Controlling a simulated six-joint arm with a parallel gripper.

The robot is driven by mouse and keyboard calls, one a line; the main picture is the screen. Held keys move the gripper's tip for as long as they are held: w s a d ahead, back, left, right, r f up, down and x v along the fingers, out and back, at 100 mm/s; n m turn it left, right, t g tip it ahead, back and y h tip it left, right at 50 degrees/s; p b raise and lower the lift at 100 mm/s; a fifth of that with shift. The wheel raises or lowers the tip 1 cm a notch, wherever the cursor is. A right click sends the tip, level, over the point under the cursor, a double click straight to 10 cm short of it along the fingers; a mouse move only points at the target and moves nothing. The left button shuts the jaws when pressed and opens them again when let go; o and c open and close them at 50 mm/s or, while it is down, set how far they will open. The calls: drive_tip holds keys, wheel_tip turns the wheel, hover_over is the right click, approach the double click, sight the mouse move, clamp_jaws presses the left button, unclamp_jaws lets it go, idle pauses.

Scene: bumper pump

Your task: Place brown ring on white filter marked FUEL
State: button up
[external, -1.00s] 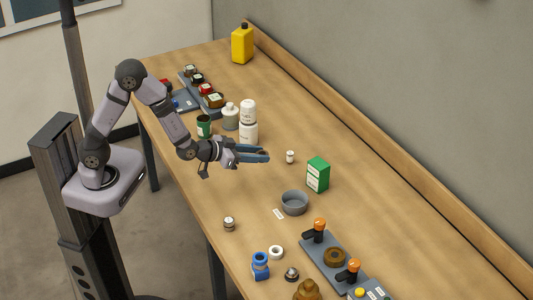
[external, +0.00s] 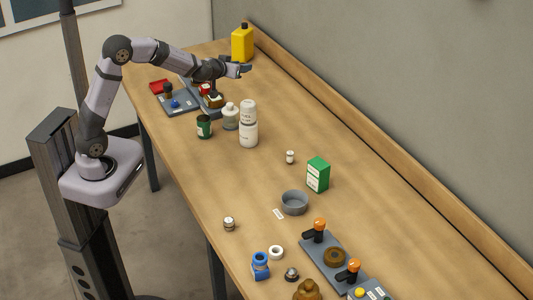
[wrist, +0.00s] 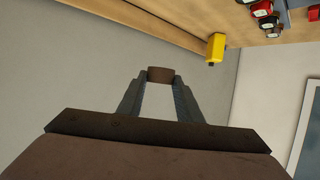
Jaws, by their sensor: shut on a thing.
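My gripper (external: 245,69) is raised over the far end of the bench in the external view. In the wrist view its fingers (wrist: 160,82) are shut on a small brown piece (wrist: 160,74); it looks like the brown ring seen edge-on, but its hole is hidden. Two white cylinders stand one on top of the other mid-bench, an upper one (external: 248,109) and a lower one (external: 248,134). Their print is too small to read, so I cannot tell which is marked FUEL. My gripper is beyond them and apart from them.
A yellow jug (external: 242,44) stands at the back edge by my gripper. Coloured parts on a grey rack (external: 214,104) lie under my forearm. A dark green can (external: 204,127) and a pale bottle (external: 230,117) stand beside the white cylinders.

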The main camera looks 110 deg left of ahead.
sight(245, 104)
drive_tip(key=shift+w+f, duration=0.35)
drive_tip(key=shift+w, duration=0.15)
drive_tip(key=shift+w+d+f+m+t+h, duration=0.15)
drive_tip(key=shift+w+d+f+m+t, duration=0.05)
drive_tip(key=shift+f+m+t, duration=0.2)
drive_tip(key=shift+w+d+f+m+t+h, duration=0.2)
drive_tip(key=shift+f+m+t, duration=0.1)
drive_tip(key=shift+f+t, duration=0.15)
drive_tip(key=shift+f, duration=0.15)
drive_tip(key=shift+f+p, duration=0.4)
drive_tip(key=shift+f, duration=4.5)
